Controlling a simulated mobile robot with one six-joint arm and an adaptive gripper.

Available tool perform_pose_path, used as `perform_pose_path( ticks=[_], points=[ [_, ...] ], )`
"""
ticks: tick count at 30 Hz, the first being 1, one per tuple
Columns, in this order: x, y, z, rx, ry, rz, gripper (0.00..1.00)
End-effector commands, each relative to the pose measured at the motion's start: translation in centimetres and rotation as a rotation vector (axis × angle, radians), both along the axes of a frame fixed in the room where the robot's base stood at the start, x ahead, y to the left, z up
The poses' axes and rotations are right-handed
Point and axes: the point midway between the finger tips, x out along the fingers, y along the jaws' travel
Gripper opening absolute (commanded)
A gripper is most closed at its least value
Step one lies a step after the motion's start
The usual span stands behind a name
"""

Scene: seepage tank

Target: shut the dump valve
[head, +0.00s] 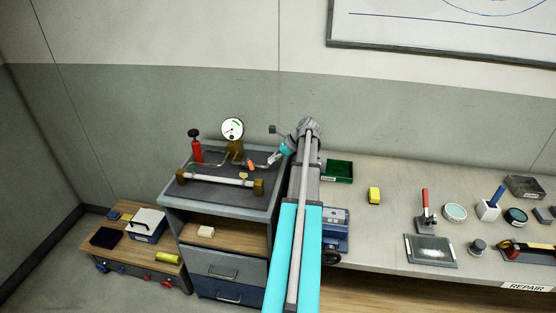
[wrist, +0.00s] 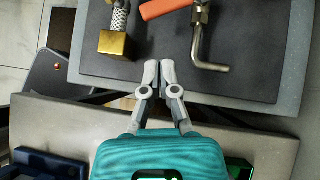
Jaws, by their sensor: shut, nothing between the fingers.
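An orange lever (head: 250,165), which looks like the dump valve's handle, sits among the pipework on the dark top of the grey cabinet. In the wrist view the lever (wrist: 165,8) is at the top edge, partly cut off, pointing left from a brass fitting (wrist: 201,13). A bent metal pipe (wrist: 204,55) runs down from that fitting. My gripper (head: 269,163) is at the right side of the cabinet top, apart from the lever. In the wrist view my gripper's fingers (wrist: 158,71) are together and empty, over the tray's near edge, below the lever.
A glass tube with brass ends (head: 218,179), a round gauge (head: 232,129) and a red cylinder (head: 197,150) stand around the lever. A brass block (wrist: 114,44) is left of my fingers. A workbench (head: 385,220) with tools is at right.

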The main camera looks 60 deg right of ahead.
Motion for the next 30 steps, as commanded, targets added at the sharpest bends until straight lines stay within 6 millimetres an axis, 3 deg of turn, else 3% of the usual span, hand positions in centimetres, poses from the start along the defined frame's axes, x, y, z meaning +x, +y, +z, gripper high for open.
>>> perform_pose_path(
  ticks=[11,19,30],
  points=[
    [2.5,1.5,-3.2,0.0,0.0,0.001,0.0],
    [5.1,3.1,-2.8,0.0,0.0,0.001,0.0],
    [5.8,3.5,-2.8,0.0,-0.001,-0.001,0.0]
  ],
)
